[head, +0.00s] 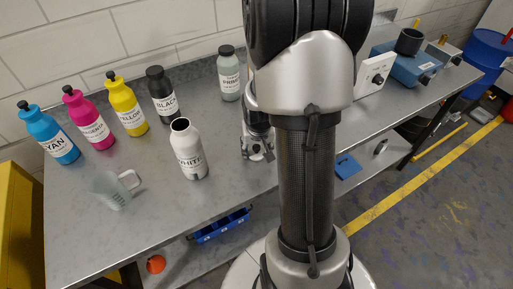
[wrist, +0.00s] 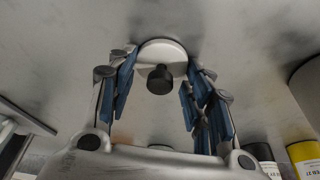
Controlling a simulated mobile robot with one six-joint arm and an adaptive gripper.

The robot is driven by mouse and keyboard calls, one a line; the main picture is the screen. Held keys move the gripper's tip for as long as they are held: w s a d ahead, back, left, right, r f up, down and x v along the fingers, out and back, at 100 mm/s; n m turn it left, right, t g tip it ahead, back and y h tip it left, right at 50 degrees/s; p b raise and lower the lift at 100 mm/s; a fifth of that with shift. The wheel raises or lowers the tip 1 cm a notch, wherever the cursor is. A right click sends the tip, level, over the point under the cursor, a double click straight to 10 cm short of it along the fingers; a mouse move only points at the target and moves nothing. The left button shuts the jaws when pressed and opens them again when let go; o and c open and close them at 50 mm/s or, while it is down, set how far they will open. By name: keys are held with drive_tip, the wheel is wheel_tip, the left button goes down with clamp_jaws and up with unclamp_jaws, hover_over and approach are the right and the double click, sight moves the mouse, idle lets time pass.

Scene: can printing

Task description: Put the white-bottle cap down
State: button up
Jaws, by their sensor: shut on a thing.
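The white-bottle cap (wrist: 150,51) is a pale round piece with a black nozzle (wrist: 160,80), seen between my fingertips in the wrist view. My gripper (wrist: 160,62) has blue-padded fingers and is shut on the cap, with the grey table surface close behind it. Whether the cap touches the table I cannot tell. In the head view my gripper (head: 258,148) is low over the table, partly behind my arm; the cap cannot be made out there. The white bottle (head: 188,150) stands upright and open-topped to the left of my gripper.
Cyan (head: 54,137), magenta (head: 88,120), yellow (head: 127,107) and black (head: 162,97) bottles stand along the back left of the table (head: 90,225). A clear jug (head: 113,190) is at front left. Machines (head: 405,65) stand at right.

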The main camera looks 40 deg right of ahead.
drive_tip(key=shift+f, duration=0.25)
drive_tip(key=o, duration=0.7)
drive_tip(key=shift+r, duration=0.1)
drive_tip(key=shift+o, duration=0.2)
